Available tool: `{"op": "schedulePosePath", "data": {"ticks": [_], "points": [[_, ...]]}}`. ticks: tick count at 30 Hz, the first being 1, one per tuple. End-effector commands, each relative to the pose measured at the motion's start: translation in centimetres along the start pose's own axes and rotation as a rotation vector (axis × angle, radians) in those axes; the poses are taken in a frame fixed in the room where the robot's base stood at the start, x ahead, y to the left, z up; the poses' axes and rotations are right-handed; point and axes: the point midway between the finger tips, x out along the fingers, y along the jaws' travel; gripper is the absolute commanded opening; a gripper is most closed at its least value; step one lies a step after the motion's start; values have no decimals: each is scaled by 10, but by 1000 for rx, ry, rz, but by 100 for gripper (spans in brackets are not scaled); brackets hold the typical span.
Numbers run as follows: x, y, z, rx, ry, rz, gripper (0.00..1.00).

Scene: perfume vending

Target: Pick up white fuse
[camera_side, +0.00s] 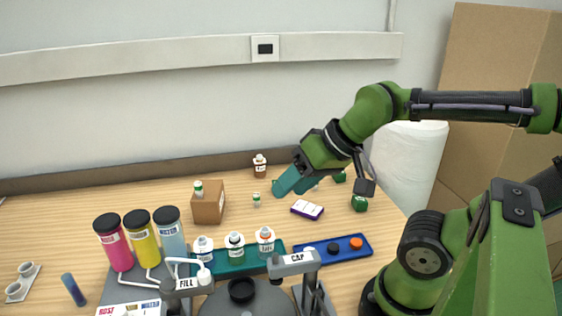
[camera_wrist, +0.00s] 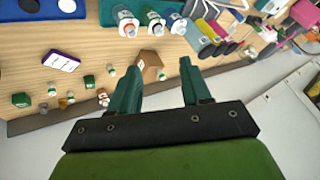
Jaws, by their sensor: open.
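I cannot make out anything that is clearly a white fuse in either view. My gripper (camera_side: 279,188) hangs over the back middle of the table. In the wrist view my gripper's (camera_wrist: 158,66) two teal fingers are spread apart with nothing between them. A small white bottle with a green cap (camera_side: 256,199) stands on the table left of the gripper in the side view. A brown box (camera_side: 208,206) stands further left, with another small green-capped bottle (camera_side: 198,188) at it. A white and purple box (camera_side: 307,209) lies to the right of the gripper.
A teal tray (camera_side: 237,268) with several bottles and a blue tray (camera_side: 333,252) lie in front. Pink, yellow and blue containers (camera_side: 143,240) stand front left. A brown bottle (camera_side: 260,166) is near the wall, and green objects (camera_side: 360,203) are on the right.

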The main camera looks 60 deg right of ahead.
Motion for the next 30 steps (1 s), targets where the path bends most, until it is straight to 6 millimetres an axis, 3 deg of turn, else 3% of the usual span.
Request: {"op": "schedulePosePath", "data": {"ticks": [10,14,17,20,24,30], "points": [[0,2,-1,5,0,4,52],[12,18,-6,68,-37,51,52],[26,45,-26,157,-67,119,52],[40,88,-54,253,-83,210,52],[56,163,-88,362,-92,347,52],[65,259,-115,433,-89,514,52]]}}
